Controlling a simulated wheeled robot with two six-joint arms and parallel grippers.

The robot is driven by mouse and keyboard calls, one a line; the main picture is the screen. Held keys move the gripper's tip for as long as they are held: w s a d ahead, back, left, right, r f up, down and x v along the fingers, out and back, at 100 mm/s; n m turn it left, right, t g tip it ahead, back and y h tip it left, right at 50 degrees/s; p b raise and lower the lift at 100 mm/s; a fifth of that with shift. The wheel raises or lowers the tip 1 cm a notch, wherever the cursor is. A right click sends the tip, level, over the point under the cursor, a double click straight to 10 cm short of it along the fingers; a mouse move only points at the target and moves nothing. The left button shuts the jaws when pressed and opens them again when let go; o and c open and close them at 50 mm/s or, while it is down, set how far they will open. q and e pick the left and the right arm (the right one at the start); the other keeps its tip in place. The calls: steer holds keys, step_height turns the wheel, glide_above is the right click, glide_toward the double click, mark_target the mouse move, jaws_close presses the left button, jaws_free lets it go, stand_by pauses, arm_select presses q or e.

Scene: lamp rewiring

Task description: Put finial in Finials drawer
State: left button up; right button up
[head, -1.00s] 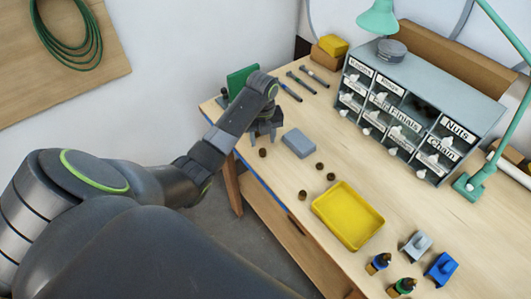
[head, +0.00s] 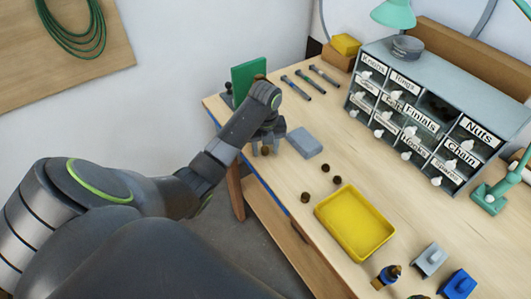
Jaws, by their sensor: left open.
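Several small dark brown round pieces lie on the wooden table. One (head: 265,151) is at my left gripper, and others lie in front of the yellow tray, including one piece (head: 305,197) near the table edge. I cannot tell for sure which is the finial. My left gripper (head: 265,149) is open, pointing down near the table's left edge, with its fingers around or just above the nearest brown piece. The drawer cabinet (head: 455,73) stands at the back right. Its Finials label (head: 421,117) is in the middle of the front, apart from the gripper. My right gripper is out of view.
A grey block (head: 304,143) lies just right of my left gripper. A green block (head: 248,77) stands behind it. A yellow tray (head: 355,222) is at the front, with blue and grey holders (head: 430,260) to its right. A teal lamp (head: 490,197) stands beside the cabinet.

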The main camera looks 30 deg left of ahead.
arm_select(q)
steer(key=shift+s+r, duration=0.1)
steer(key=shift+c, duration=1.9)
steer(key=c, duration=0.5)
jaws_close()
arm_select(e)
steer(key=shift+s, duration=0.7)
